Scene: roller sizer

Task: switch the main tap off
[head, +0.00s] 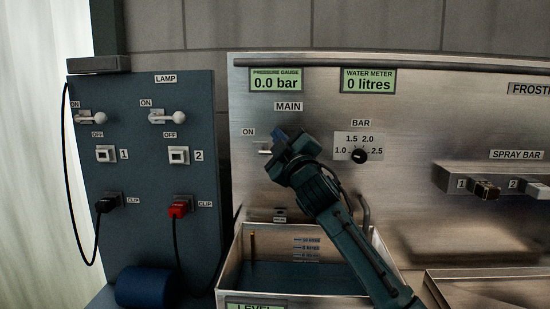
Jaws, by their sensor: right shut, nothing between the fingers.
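The main tap (265,152) is on the metal panel under the MAIN label, beside an ON label on its left. Only a small pale part of it shows; the rest is hidden behind my right gripper. My right gripper (280,150) is shut and empty, right at the tap; I cannot tell whether it touches it. The pressure gauge (276,80) above reads 0.0 bar, and the water meter (368,80) reads 0 litres. My left gripper is not in view.
A BAR dial (360,155) is right of my gripper. A metal tank (237,262) stands below, partly behind my right arm. A blue LAMP panel (145,240) with levers, buttons and clips is on the left. Spray bar buttons (486,190) are at the right.

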